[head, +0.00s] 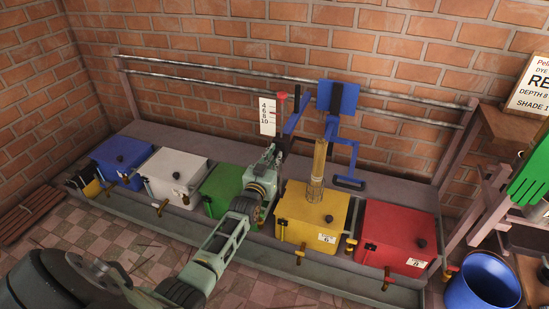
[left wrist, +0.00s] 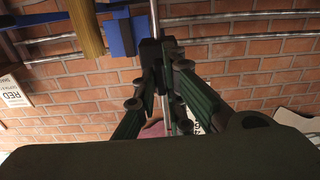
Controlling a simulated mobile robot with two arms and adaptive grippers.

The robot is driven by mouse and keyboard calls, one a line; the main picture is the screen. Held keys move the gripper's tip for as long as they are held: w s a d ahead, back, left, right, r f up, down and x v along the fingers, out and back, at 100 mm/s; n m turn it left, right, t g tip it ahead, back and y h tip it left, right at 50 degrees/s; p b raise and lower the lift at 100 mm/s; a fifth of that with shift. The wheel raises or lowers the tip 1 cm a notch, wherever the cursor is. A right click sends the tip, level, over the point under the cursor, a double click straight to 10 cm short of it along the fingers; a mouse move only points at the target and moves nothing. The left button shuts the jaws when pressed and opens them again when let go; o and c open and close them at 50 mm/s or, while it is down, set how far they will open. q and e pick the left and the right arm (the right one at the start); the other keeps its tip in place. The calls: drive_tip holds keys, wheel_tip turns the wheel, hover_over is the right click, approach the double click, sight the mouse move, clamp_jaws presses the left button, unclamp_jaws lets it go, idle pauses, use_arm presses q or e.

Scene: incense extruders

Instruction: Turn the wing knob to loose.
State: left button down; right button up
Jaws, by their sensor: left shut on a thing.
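My left gripper (head: 279,147) reaches up over the green box to a thin upright rod beside the white number scale (head: 267,116). In the left wrist view its fingers (left wrist: 166,72) are shut at a dark clamp piece (left wrist: 152,52) on the metal rod (left wrist: 155,18). The wing knob seems to be between the fingertips, but they mostly hide it, and I cannot tell how far it is turned. A blue frame (head: 338,97) with a wooden post (head: 318,165) stands just right of the gripper. My right gripper is not in view.
Blue (head: 122,159), white (head: 172,173), green (head: 222,188), yellow (head: 308,222) and red (head: 396,236) boxes with taps stand in a row. Metal rails (head: 200,69) run behind them. A blue bucket (head: 482,285) and green glove (head: 530,176) are at right.

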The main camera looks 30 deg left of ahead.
use_arm(q)
drive_tip(key=shift+f, duration=0.1)
drive_tip(key=c, duration=1.8)
unclamp_jaws()
drive_tip(key=shift+c, duration=0.2)
drive_tip(key=v, duration=1.2)
